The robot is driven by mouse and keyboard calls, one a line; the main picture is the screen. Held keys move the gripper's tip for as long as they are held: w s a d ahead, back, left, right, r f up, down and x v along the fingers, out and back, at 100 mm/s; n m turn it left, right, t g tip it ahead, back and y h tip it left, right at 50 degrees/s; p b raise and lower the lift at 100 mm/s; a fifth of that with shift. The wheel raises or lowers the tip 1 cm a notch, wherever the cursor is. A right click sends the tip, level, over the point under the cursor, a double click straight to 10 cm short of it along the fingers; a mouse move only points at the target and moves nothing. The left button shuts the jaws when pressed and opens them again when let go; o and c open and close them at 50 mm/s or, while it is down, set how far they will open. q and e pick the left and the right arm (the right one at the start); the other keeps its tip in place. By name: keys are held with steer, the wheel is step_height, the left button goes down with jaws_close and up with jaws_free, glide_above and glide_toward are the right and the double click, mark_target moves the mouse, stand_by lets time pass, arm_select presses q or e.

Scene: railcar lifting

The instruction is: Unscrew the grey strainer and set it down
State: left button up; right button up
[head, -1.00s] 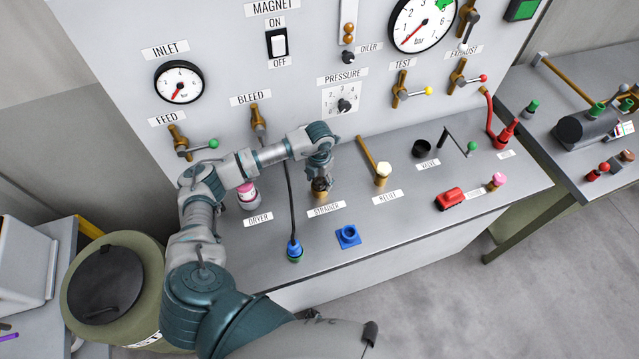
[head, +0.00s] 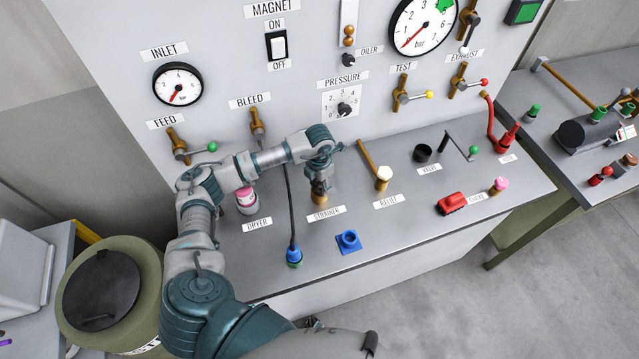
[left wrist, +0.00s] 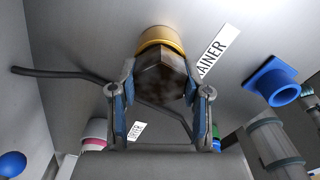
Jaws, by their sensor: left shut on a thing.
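The strainer (left wrist: 160,80) is a dark grey-brown faceted piece in the left wrist view. It sits between the two blue-padded fingers of my left gripper (left wrist: 160,103), which is shut on it. A brass ring (left wrist: 160,37) shows just behind the strainer; I cannot tell whether a gap separates them. In the head view my left gripper (head: 319,181) points down at the brass fitting (head: 319,197) behind the STRAINER label (head: 325,213), and its hand mostly hides the strainer. My right gripper is not in view.
A blue square socket (head: 348,241) and a blue-green plug on a black cable (head: 294,256) stand in front. The pink-topped dryer (head: 246,200) is to the left, the brass relief fitting (head: 383,178) to the right. Bare bench (head: 400,225) lies at front right.

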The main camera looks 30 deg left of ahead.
arm_select(q)
steer(key=n+p, duration=0.2)
steer(key=n, duration=0.5)
steer(key=shift+r, duration=0.15)
steer(key=n+p, duration=0.1)
steer(key=n, duration=0.3)
steer(key=shift+p, duration=0.4)
steer(key=shift+n+p, duration=0.3)
steer(key=shift+n, duration=0.8)
steer(key=o, duration=1)
steer(key=shift+a, duration=0.1)
